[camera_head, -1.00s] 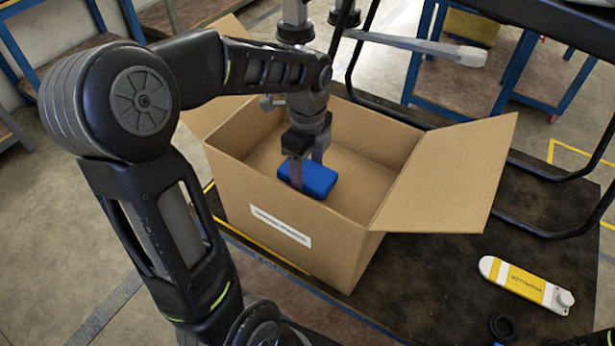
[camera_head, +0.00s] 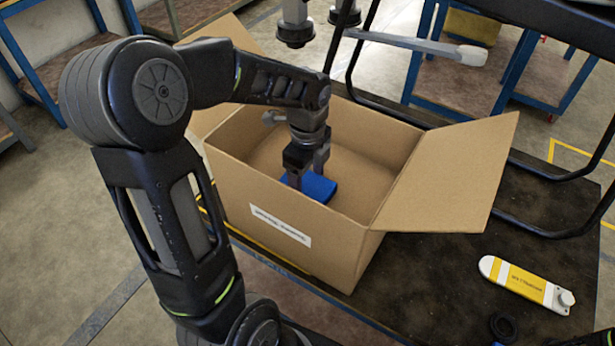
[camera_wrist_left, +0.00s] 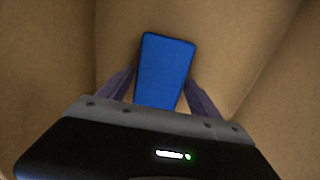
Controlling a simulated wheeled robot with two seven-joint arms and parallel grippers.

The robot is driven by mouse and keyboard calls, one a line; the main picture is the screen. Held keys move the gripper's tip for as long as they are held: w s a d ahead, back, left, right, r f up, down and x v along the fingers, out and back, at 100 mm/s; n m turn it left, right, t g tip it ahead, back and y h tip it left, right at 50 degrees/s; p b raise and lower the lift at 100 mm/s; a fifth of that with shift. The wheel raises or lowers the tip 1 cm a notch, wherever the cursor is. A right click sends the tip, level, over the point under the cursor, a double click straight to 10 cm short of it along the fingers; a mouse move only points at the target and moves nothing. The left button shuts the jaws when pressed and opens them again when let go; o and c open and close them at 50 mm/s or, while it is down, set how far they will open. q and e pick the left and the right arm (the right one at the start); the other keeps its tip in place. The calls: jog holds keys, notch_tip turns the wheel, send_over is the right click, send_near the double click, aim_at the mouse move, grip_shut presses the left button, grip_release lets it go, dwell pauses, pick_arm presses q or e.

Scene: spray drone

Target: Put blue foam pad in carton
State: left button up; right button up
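The blue foam pad (camera_head: 319,187) lies low inside the open cardboard carton (camera_head: 300,238); the carton's front wall hides part of it. My left gripper (camera_head: 307,172) reaches down into the carton above the pad, its fingers spread. In the left wrist view the pad (camera_wrist_left: 165,68) shows between the fingertips (camera_wrist_left: 161,76), slightly skewed to them, with a narrow gap at the left finger. Whether the right finger touches it is hard to tell.
The carton's right flap (camera_head: 450,180) stands out over the dark table (camera_head: 420,290). A yellow and white device (camera_head: 525,284) and a black ring (camera_head: 503,327) lie at the right. Black frame tubes and a grey rod (camera_head: 415,44) pass behind the carton.

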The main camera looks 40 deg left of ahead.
aim_at(307, 182)
pick_arm(q)
jog(key=shift+o, duration=0.8)
jog(key=shift+r, duration=0.15)
notch_tip(307, 182, up, 12)
